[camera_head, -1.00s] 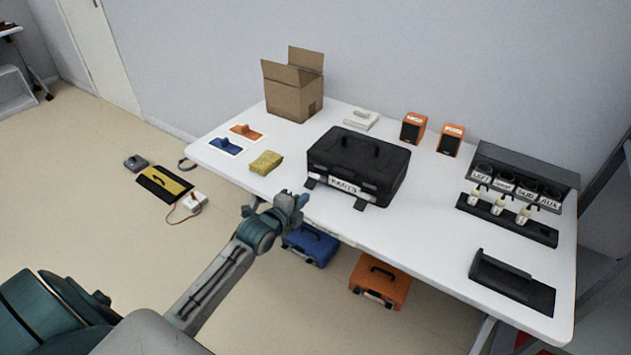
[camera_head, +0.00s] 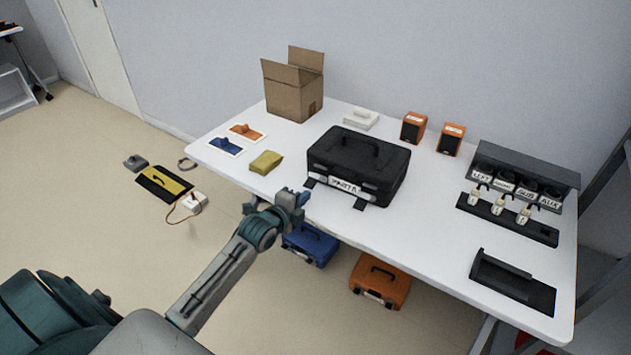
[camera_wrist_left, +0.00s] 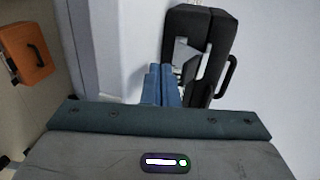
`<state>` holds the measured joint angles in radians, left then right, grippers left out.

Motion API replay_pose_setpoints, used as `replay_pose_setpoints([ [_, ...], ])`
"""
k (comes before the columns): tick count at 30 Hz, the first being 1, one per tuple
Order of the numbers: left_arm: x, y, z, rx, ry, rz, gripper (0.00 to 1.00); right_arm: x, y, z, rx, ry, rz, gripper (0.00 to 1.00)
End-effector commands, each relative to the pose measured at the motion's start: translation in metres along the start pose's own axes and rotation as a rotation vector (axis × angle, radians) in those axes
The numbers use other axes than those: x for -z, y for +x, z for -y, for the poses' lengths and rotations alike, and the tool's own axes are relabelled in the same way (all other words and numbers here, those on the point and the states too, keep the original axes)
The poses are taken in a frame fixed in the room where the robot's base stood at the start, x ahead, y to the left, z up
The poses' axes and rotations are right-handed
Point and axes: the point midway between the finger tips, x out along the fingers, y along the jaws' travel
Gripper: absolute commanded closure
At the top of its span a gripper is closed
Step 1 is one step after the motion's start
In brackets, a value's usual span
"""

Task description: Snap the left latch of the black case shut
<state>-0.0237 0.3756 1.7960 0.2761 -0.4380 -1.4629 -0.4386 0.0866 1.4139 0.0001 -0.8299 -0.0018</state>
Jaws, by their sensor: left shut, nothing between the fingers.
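The black case (camera_head: 352,160) stands closed-lidded on the white table, its handle on top and a white label on its front. Its left latch (camera_head: 310,182) is a small dark tab low at the front left corner, standing out from the front; a similar right latch (camera_head: 361,205) sits beyond the label. My left gripper (camera_head: 303,196) is shut and empty just in front of the left latch, seemingly a little apart from it. In the left wrist view my blue fingers (camera_wrist_left: 161,84) are together beside the case (camera_wrist_left: 208,30); a pale grey flap (camera_wrist_left: 184,52) shows behind them, partly hidden.
A yellow sponge-like block (camera_head: 266,162) lies left of the case. A cardboard box (camera_head: 293,92) and two orange speakers (camera_head: 413,127) stand behind. Blue (camera_head: 310,245) and orange (camera_head: 380,282) cases are below the table's front edge.

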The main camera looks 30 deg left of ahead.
Motion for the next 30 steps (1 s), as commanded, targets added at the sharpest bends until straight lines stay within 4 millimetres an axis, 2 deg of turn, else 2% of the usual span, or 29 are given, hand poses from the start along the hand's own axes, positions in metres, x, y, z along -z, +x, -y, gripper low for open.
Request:
replay_pose_setpoints([
  [30, 0.000, 0.016, 0.011, -0.001, -0.001, 0.000, 1.00, 0.000, 0.005, 0.000, -0.001, 0.000, -0.001, 1.00],
])
